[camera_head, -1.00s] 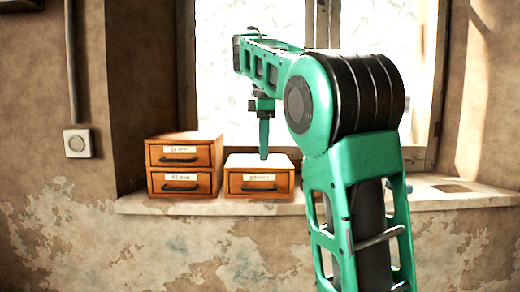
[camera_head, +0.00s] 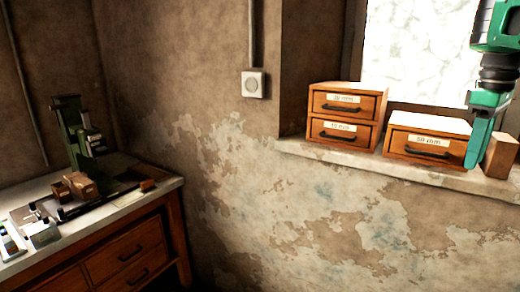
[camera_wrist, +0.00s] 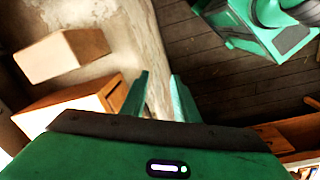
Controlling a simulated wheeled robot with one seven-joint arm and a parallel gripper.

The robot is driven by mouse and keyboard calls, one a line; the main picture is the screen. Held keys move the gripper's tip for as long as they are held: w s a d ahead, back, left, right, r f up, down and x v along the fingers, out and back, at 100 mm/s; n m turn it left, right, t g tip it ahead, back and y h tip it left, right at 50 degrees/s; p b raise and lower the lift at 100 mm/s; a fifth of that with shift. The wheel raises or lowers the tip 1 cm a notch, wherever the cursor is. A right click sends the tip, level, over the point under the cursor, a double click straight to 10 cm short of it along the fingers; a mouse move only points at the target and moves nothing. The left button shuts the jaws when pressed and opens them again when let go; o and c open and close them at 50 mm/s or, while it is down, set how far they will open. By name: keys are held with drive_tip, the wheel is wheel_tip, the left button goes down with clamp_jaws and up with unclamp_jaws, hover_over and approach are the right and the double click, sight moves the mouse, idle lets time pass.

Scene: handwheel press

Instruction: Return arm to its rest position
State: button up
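My gripper (camera_head: 482,140) hangs at the right edge of the head view, fingers pointing down. It appears in front of the right end of the single drawer box (camera_head: 428,140) on the window sill. Most of my arm is outside that view. In the wrist view, the two green fingers of my gripper (camera_wrist: 160,75) stand apart with nothing between them. A wooden block (camera_head: 501,155) is on the sill just right of the fingers; it also shows in the wrist view (camera_wrist: 62,57), beside the drawer box (camera_wrist: 80,103).
A two-drawer box (camera_head: 345,115) stands left on the sill (camera_head: 330,154). At the left, a bench (camera_head: 160,193) carries a green press (camera_head: 75,135), wooden blocks (camera_head: 78,186) and small metal items. The wall between bench and sill is clear.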

drive_tip(key=s+a+f+m, duration=0.4)
drive_tip(key=s+f+m, duration=0.2)
drive_tip(key=s+f, duration=0.5)
drive_tip(key=s+a+f+m, duration=0.5)
drive_tip(key=s+f+m, duration=0.1)
drive_tip(key=s+f, duration=0.5)
drive_tip(key=shift+s+f+m+g+y, duration=0.3)
drive_tip(key=shift+f+y, duration=0.1)
drive_tip(key=shift+f, duration=0.2)
drive_tip(key=shift+a, duration=0.1)
